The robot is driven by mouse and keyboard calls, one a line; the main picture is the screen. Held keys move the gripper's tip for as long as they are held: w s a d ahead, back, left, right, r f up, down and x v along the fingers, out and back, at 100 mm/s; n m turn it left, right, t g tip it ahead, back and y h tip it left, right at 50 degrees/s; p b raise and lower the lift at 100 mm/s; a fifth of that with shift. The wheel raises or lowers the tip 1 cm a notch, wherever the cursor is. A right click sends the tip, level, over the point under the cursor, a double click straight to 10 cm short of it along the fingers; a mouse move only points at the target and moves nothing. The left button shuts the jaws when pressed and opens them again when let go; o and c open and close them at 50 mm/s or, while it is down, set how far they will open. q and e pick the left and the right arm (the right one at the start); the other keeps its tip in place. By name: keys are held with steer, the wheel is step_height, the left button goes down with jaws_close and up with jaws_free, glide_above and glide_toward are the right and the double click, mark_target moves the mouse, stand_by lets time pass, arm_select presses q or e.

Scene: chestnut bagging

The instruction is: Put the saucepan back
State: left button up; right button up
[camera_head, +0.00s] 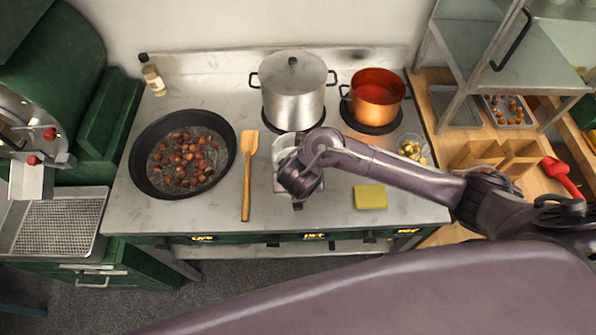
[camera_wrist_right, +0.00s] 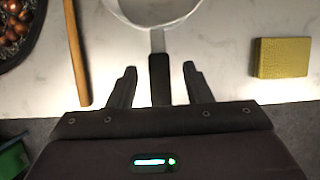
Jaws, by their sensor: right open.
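A small light-coloured saucepan (camera_head: 283,146) stands on the counter in front of the big lidded pot, partly hidden by my right arm. In the right wrist view its round bowl (camera_wrist_right: 155,20) is cut off at the top edge, and its black handle (camera_wrist_right: 159,78) points toward me. My right gripper (camera_head: 297,190) is over the handle in the head view. In the right wrist view my right gripper (camera_wrist_right: 158,72) is open, with one finger on each side of the handle and gaps on both sides. My left gripper is not in view.
A lidded steel pot (camera_head: 292,95) and a copper pot (camera_head: 375,98) stand behind. A wide pan of chestnuts (camera_head: 138,180) is on the left, with a wooden spatula (camera_head: 247,180) beside it. A yellow sponge (camera_head: 370,197) and a small bowl (camera_head: 413,149) are on the right.

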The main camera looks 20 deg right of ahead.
steer(key=p+v, duration=0.1)
steer(key=v, duration=0.1)
steer(key=shift+r, duration=0.4)
steer(key=shift+s+a+r+b, duration=0.3)
steer(key=shift+s+b, duration=0.1)
steer(key=shift+s, duration=0.05)
steer(key=shift+r, duration=0.35)
steer(key=shift+a+r, duration=0.3)
steer(key=shift+a, duration=0.2)
steer(key=shift+s+d+r, duration=0.25)
steer(key=shift+s+r, duration=0.1)
steer(key=shift+r, duration=0.35)
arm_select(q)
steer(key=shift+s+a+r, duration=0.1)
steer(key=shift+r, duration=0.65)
arm_select(e)
steer(key=shift+s+d, duration=0.1)
steer(key=shift+d, duration=0.2)
